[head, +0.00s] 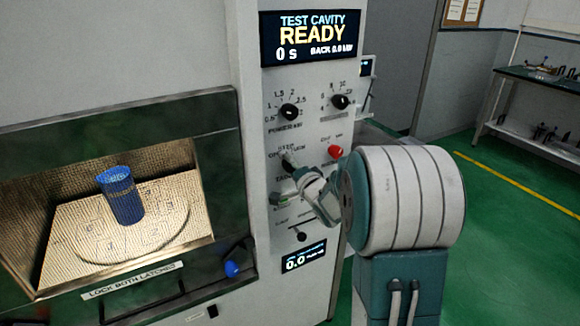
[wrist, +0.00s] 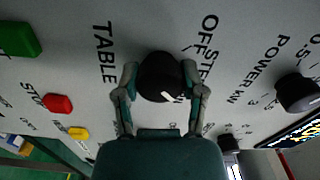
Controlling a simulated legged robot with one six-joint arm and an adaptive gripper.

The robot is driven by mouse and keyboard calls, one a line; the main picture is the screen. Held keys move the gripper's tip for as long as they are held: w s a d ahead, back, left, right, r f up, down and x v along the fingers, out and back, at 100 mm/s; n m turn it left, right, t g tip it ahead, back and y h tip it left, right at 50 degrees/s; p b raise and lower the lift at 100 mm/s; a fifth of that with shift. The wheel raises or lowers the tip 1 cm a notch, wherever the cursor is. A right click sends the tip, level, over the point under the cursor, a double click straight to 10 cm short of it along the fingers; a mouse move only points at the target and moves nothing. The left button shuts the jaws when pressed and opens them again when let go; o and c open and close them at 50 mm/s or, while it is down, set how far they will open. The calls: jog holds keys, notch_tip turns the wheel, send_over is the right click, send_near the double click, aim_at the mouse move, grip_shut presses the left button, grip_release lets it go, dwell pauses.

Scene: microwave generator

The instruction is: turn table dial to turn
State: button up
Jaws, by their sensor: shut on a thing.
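The table dial is a round black knob with a white pointer mark, in the middle of the wrist view (wrist: 158,80) and on the panel in the head view (head: 287,161). TABLE, OFF and STEP labels show around it; in the wrist view its white mark points down and slightly right. The TURN label shows faintly to its right in the head view. My gripper (wrist: 160,74) has one finger on each side of the knob and is shut on it. In the head view my gripper (head: 296,176) reaches the panel from the right and partly covers the labels.
Two power-side dials (head: 289,112) (head: 341,101) sit above, with a red button (head: 335,152) close to my arm. A test cavity (head: 120,190) at left holds a blue cup (head: 121,195) behind a mesh window. Open green floor lies at right.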

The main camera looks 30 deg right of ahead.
jog(key=shift+f+m, duration=0.3)
jog(key=shift+m, duration=0.1)
jog(key=o, duration=1.1)
jog(key=shift+o, duration=0.3)
jog(key=shift+r, duration=0.15)
jog(key=s, duration=1.2)
jog(key=shift+d, duration=0.2)
